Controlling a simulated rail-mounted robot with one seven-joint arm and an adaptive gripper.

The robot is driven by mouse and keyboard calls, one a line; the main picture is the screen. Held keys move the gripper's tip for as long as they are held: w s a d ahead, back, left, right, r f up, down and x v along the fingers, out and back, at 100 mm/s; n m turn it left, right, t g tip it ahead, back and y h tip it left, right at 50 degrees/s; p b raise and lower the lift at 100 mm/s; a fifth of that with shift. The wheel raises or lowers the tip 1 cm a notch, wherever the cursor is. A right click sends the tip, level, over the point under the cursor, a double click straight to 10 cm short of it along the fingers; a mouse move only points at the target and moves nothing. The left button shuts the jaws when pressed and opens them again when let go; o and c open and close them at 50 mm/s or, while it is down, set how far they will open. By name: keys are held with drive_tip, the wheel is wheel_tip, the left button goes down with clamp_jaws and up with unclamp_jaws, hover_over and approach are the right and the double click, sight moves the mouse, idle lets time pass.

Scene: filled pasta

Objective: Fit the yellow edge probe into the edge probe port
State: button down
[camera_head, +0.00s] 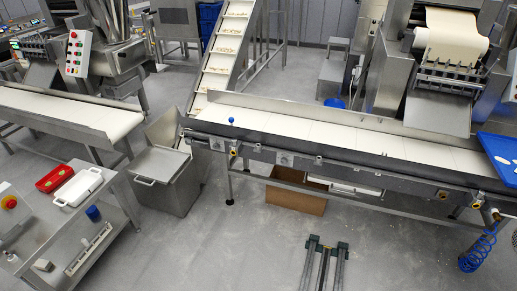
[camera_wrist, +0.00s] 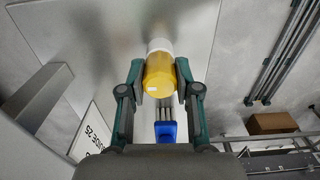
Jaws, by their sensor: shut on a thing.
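In the wrist view my gripper (camera_wrist: 160,84) is shut on the yellow edge probe (camera_wrist: 159,78), a yellow cylinder with a white end (camera_wrist: 160,46). A dark green finger lies along each side of it. A blue block (camera_wrist: 165,131) with grey rods shows between the fingers, below the probe in the picture; I cannot tell whether it is joined to the probe. The held probe is above or near a smooth grey steel surface (camera_wrist: 100,35). I cannot make out the edge probe port in either view.
In the wrist view a white plate with black lettering (camera_wrist: 94,137) is at lower left. In the head view a steel cart at left holds a red tray (camera_head: 54,178), a white tray (camera_head: 79,187) and a blue item (camera_head: 93,213). A conveyor (camera_head: 310,132) runs across the right.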

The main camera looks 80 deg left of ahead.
drive_tip(key=shift+r, duration=0.75)
idle(0.8)
drive_tip(key=shift+r+p, duration=1.1)
drive_tip(key=shift+r, duration=1.6)
